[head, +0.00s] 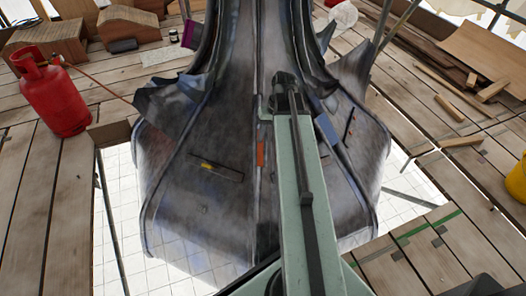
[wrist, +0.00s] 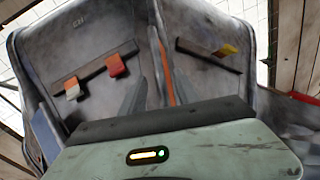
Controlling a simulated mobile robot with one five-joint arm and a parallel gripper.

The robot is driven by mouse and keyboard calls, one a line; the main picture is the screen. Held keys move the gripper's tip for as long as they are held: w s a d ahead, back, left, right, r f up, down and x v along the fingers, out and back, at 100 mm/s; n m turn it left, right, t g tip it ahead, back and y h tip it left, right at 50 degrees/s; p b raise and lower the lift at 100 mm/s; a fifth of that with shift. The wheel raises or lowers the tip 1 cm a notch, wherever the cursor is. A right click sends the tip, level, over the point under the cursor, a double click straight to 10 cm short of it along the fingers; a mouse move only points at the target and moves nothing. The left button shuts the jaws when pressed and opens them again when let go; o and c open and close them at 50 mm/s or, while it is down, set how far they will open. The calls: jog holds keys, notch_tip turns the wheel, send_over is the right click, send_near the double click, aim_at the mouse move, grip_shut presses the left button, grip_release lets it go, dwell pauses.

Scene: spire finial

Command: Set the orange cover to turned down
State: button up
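A narrow orange plate (head: 261,153) stands upright along a ridge of the dark grey metal spire base (head: 200,130). In the wrist view it shows as a thin orange strip (wrist: 164,68) between my fingers. The wrist view also shows a red-orange tab (wrist: 116,65) on a slotted bar to the left; I cannot tell for certain which of the two is the cover. In the head view my arm hides the fingertips and part of the spire.
A red gas cylinder (head: 53,93) stands left on planks. An opening in the planks surrounds the base. Loose boards lie right.

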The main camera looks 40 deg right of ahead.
aim_at(264, 148)
jog(key=b+x, duration=0.6)
jog(key=x, duration=0.1)
jog(key=shift+r, duration=0.1)
grip_shut()
jog(key=shift+d, duration=0.2)
dwell(0.9)
